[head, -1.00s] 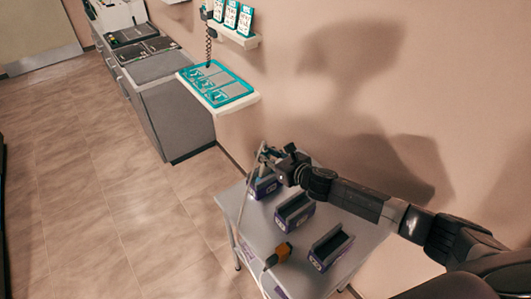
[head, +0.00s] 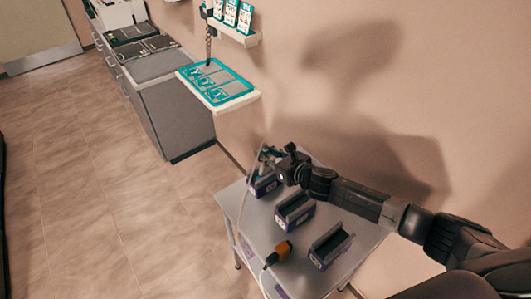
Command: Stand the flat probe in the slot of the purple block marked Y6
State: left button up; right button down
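Three purple blocks with dark grey slotted tops stand on a small grey table: a far block (head: 264,187), a middle block (head: 295,211) and a near block (head: 330,248). Their labels are too small to read, so I cannot tell which is Y6. My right gripper (head: 268,158) is over the far block and partly hides it. It appears shut on a slim, pale grey probe (head: 262,152), seemingly the flat probe, with a pale cable trailing down to the left. I cannot tell whether the probe is in the slot. My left gripper is not in view.
An orange probe with a black end (head: 283,252) lies on the table (head: 258,228) near its left edge, its cable hanging off. A wall shelf with a teal tray (head: 232,94) and a grey cabinet (head: 176,115) stand beyond.

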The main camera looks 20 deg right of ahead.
jog(key=c, duration=1.6)
grip_release()
jog(key=shift+f, duration=0.15)
jog(key=shift+s, duration=0.15)
jog(key=v, duration=1.2)
